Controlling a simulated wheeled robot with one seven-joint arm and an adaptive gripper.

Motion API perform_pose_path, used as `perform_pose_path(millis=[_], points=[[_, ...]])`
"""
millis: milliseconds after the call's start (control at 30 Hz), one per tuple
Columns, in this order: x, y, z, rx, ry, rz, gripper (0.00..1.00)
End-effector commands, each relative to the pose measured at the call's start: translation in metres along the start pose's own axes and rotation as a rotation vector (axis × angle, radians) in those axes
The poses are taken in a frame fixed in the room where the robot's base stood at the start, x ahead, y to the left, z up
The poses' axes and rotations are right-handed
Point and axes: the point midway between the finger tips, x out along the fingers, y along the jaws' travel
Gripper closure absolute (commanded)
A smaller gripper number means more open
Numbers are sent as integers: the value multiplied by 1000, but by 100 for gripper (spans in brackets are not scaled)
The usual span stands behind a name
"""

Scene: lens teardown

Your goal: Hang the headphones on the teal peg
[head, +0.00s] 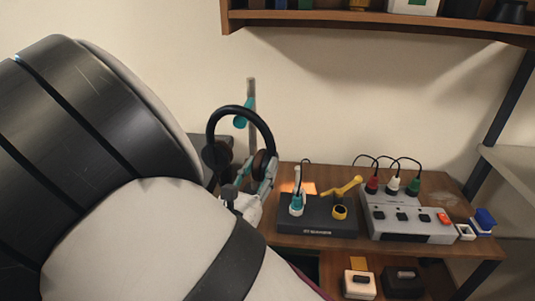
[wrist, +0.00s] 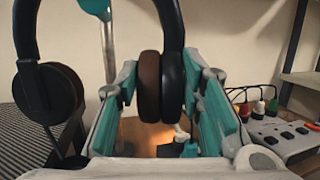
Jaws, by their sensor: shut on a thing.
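The black headphones (head: 241,110) have brown ear pads and are upright, with the headband arched on top. My gripper (head: 259,178) holds them by one ear cup (wrist: 172,85), which sits between the teal-and-grey fingers in the wrist view. The other ear cup (wrist: 47,92) hangs free at the left. The teal peg (head: 240,121) is on a grey upright post (head: 252,95). In the head view it shows through the headband's loop. In the wrist view the peg (wrist: 97,8) is at the top edge, between the two sides of the headphones. I cannot tell the depth between headband and peg.
A wooden desk (head: 450,192) carries a black soldering station (head: 318,227) with a yellow tool (head: 342,187) and a grey power box (head: 400,222) with cables. A wooden shelf (head: 380,27) hangs above. The wall around the post is bare.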

Motion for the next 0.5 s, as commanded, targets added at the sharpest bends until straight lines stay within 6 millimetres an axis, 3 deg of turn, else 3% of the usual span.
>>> perform_pose_path(millis=[500], points=[[27,7,-8,3,-2,-2,100]])
